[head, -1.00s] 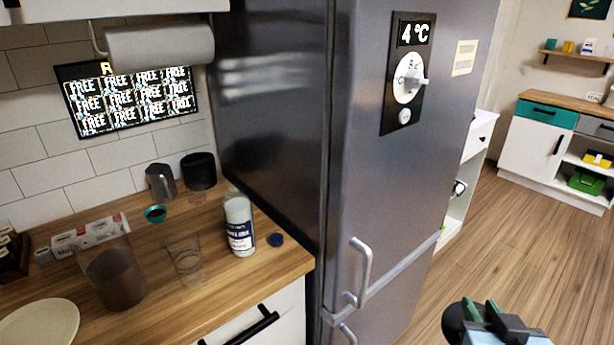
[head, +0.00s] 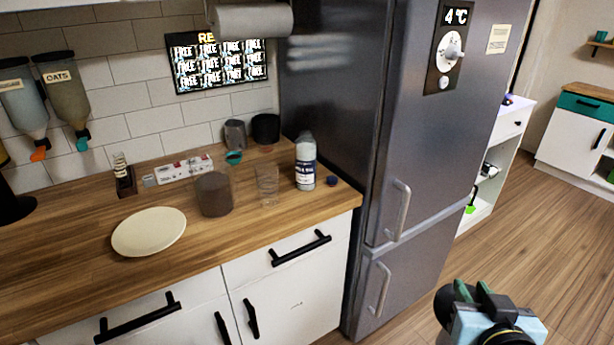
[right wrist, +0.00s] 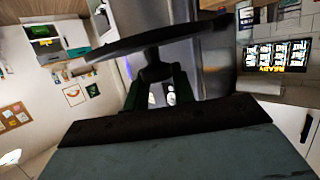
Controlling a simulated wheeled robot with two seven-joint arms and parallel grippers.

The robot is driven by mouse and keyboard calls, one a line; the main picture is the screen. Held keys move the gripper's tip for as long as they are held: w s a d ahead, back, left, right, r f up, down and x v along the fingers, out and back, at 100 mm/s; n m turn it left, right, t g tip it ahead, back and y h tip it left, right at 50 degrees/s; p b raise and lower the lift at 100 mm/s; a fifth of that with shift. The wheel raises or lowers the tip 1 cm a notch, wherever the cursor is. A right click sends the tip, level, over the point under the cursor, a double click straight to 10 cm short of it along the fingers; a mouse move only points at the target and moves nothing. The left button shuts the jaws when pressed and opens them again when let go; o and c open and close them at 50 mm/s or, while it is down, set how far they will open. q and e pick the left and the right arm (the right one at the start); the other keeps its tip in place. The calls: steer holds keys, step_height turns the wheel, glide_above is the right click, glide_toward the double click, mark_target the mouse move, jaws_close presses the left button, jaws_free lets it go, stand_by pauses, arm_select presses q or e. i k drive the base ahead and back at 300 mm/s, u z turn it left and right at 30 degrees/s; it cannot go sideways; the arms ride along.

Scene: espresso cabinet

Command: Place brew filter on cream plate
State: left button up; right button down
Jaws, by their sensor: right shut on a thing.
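The cream plate (head: 135,235) lies flat and empty on the wooden counter, left of the middle in the head view. My right gripper (head: 468,292) is at the lower right of the head view, over the floor and well to the right of the plate. It is shut on a dark round thing (head: 444,303), which I take to be the brew filter. In the right wrist view this filter (right wrist: 150,45) shows as a wide, dark, flat shape with a short stem between the green fingers. My left gripper is not in view.
A dark-filled container (head: 213,195), a clear glass (head: 267,186) and a white bottle (head: 305,165) stand right of the plate on the counter (head: 70,270). The counter left of the plate is mostly clear.

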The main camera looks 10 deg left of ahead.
mark_target(151, 236)
steer(key=u, duration=1.4)
